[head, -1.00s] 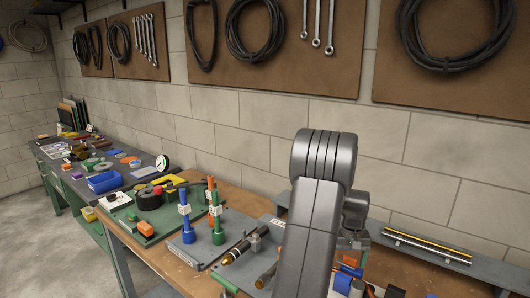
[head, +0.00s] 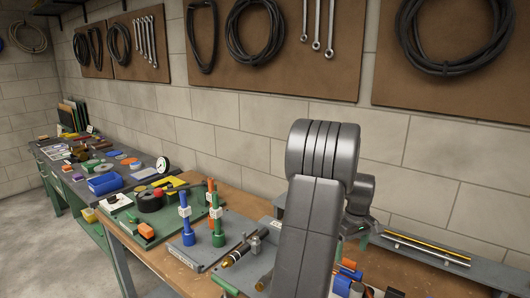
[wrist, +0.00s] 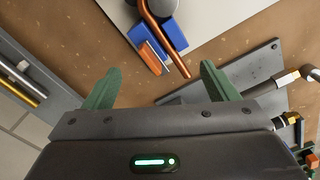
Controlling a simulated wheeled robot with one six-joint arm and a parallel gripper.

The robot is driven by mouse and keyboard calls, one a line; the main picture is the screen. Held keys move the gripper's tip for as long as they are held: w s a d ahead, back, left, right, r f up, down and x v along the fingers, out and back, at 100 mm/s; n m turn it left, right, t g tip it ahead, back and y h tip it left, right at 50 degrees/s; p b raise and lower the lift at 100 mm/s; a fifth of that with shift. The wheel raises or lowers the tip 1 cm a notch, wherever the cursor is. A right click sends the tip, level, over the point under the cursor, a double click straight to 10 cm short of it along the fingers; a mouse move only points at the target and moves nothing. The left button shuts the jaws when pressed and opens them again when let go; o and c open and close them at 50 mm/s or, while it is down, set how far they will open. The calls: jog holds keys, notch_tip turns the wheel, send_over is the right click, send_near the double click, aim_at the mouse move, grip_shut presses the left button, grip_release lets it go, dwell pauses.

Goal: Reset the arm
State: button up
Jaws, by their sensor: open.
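My gripper (wrist: 160,88) shows in the wrist view with its two green fingers spread wide apart. It is open and nothing is between the fingertips. It hangs above the brown bench top (wrist: 75,50). In the head view my grey arm stands in front of the bench and hides part of it; the gripper's fingers are not clearly seen there.
A copper-coloured bent tube (wrist: 165,42) and a blue block (wrist: 172,32) lie ahead of the fingers. Blue and green upright posts (head: 188,225) stand on a grey plate left of my arm. A shelf with rods (head: 428,247) runs along the wall.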

jog(key=shift+r, duration=2)
